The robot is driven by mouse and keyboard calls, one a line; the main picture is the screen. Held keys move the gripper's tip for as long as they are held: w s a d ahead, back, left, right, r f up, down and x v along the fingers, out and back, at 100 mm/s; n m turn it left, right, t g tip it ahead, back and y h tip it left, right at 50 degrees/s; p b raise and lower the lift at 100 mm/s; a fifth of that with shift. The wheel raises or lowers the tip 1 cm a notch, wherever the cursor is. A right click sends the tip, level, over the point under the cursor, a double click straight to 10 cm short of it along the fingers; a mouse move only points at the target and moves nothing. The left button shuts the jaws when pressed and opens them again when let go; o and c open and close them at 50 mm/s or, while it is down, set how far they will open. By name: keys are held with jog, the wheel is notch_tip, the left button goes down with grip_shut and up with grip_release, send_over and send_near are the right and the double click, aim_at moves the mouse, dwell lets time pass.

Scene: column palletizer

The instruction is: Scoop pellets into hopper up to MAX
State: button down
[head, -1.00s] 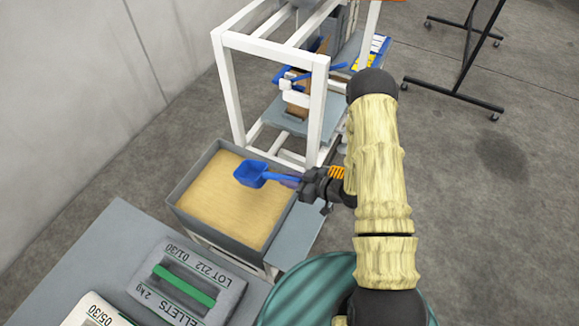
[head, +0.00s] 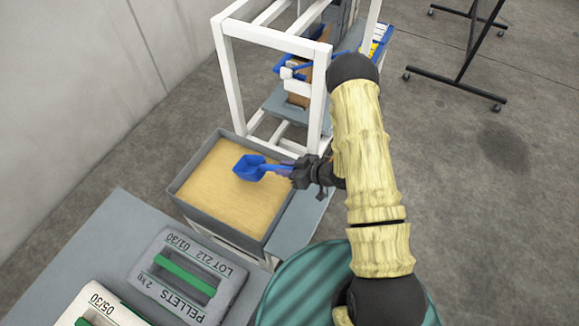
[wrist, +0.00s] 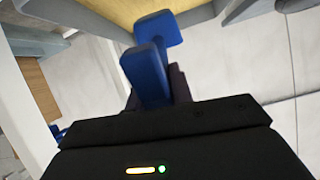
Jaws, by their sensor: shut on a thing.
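A blue scoop (head: 252,168) is over the grey bin (head: 180,187) of tan pellets (head: 225,190) in the head view. My gripper (head: 290,172) is shut on the scoop's handle, at the bin's right side. The wrist view shows the blue handle (wrist: 147,78) between the dark fingers and part of the scoop beyond it. I cannot tell whether the scoop touches the pellets or holds any. A hopper with a blue rim (head: 283,66) and tan contents stands inside the white frame behind the bin. Its MAX mark cannot be made out.
The white frame (head: 319,100) rises just behind the bin. Pellet bags (head: 188,275) with green handles lie on a grey surface (head: 95,245) at the lower left. A teal drum (head: 300,290) is in front. Floor at the right is open, with a black wheeled stand (head: 463,75) farther back.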

jog(key=a+f, duration=0.1)
jog(key=w+a+f+h, duration=0.1)
jog(key=f, duration=0.1)
jog(key=a+f+g+h, duration=0.1)
jog(key=shift+w+a+f+b, duration=0.1)
jog(key=shift+w+f+b, duration=0.15)
jog(key=shift+w+b, duration=0.15)
jog(key=w+a+f+y+b, duration=0.1)
jog(key=a+f+b, duration=0.3)
jog(key=f+b, duration=0.4)
jog(key=shift+w+f+t+y+b, duration=0.3)
jog(key=shift+w+t+y+b, duration=0.1)
jog(key=shift+w+b, duration=0.35)
jog(key=shift+r, duration=0.1)
dwell(0.7)
notch_tip(320, 180, up, 28)
jog(key=p, duration=2.4)
jog(key=shift+r+p, duration=0.55)
jog(key=shift+p, duration=0.2)
jog(key=shift+f, duration=0.1)
